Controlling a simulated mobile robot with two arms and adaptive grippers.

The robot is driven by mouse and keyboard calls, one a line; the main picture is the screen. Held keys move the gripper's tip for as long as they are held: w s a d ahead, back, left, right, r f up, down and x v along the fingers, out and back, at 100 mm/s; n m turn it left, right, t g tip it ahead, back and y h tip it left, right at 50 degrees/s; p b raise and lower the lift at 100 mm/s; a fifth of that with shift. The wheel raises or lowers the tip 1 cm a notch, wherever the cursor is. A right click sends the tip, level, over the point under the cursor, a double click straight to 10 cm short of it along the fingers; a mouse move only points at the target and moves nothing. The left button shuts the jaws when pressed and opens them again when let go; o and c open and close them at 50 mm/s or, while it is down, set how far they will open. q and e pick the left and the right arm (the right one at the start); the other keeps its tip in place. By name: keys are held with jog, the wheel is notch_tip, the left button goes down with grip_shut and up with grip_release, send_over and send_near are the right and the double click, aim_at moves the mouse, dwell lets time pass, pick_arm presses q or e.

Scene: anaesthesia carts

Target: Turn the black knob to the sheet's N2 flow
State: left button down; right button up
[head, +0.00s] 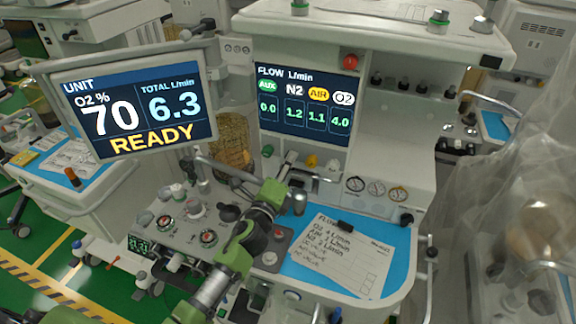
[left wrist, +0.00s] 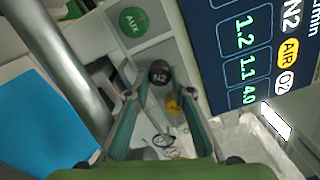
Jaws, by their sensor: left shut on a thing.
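The black knob marked N2 (left wrist: 159,74) shows in the left wrist view, between the fingertips of my left gripper (left wrist: 160,93). The gripper is shut on it. In the head view my left gripper (head: 287,172) reaches the knob row below the flow screen (head: 306,102) and largely hides the black knob. The screen reads Aux 0.0, N2 1.2, Air 1.1 and O2 4.0. My right gripper is not in view.
A green AUX knob (left wrist: 133,20) and a yellow knob (left wrist: 173,107) flank the black one. The unit monitor (head: 134,103) at the left reads O2 70, total 6.3, READY. Gauges (head: 376,188) sit right of the knobs. A plastic-covered machine (head: 530,220) stands at far right.

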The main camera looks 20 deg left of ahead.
pick_arm(q)
jog(key=shift+r+n, duration=0.1)
jog(key=shift+n, duration=7.1)
jog(key=c, duration=1.8)
grip_release()
jog(key=shift+o, duration=0.2)
jog(key=s, duration=1.2)
jog(key=shift+a, duration=0.25)
